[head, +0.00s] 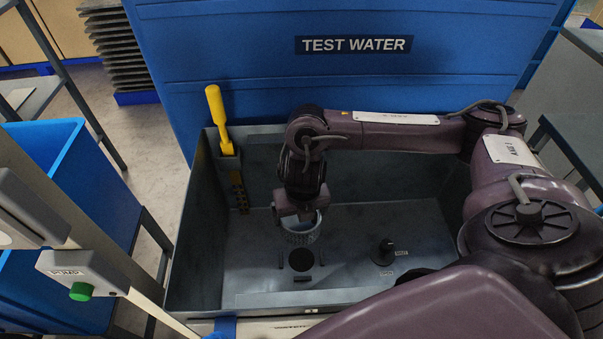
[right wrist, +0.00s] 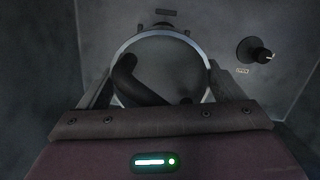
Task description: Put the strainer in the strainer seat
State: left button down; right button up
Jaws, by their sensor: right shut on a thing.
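The strainer (head: 300,235) is a grey mesh cup. My right gripper (head: 300,213) is shut on it near its rim and holds it upright inside the basin. In the right wrist view the strainer (right wrist: 172,58) shows from above as a pale round rim, with a dark curved handle across it and a gripper finger on either side. The strainer seat (head: 301,260) is a dark round opening in the basin floor with short dark posts around it. In the head view it lies just in front of the strainer, apart from it. My left gripper is not in view.
The grey basin (head: 425,215) has upright walls. A black knob (head: 384,252) stands on its floor to the right. A yellow-handled tool (head: 217,115) hangs at the back left corner. A box with a green button (head: 82,291) is at the left.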

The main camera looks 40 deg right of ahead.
jog(key=shift+w+d+f+n, duration=0.15)
jog(key=shift+d+f+n, duration=0.25)
jog(key=shift+n, duration=0.5)
jog(key=shift+f+b, duration=0.3)
jog(key=shift+b, duration=0.05)
notch_tip(320, 180, down, 19)
jog(key=b, duration=0.4)
jog(key=shift+a+r, duration=0.1)
jog(key=shift+r, duration=0.05)
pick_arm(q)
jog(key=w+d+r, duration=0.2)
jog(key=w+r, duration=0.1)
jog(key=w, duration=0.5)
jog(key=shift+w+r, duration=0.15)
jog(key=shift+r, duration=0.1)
pick_arm(e)
jog(key=shift+f, duration=0.35)
jog(key=shift+f, duration=0.1)
jog(key=o, duration=0.9)
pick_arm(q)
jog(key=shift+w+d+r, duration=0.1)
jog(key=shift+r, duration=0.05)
